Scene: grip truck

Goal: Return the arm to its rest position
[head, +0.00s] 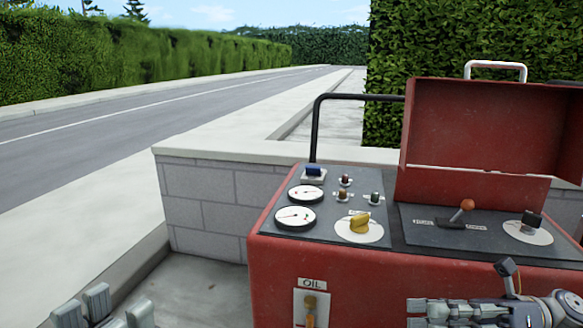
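My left gripper (108,311) is at the bottom left edge, with only its grey fingertips in view. They stand apart with nothing between them, over the pavement left of the red machine. My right gripper (428,312) lies across the bottom right, its fingers pointing left, in front of the machine's front face. I see nothing held in it, but its side-on view does not show how far its fingers are apart. The red machine (275,275) has a dark control panel with two round gauges (296,216), a yellow knob (360,222) and an orange-tipped lever (462,212).
The machine's red lid (490,125) stands open at the right. A black bar (316,125) rises behind the panel. An OIL plate with a lever (311,308) is on the front face. A grey block wall (205,198) stands behind. Pavement (185,290) at the left is clear.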

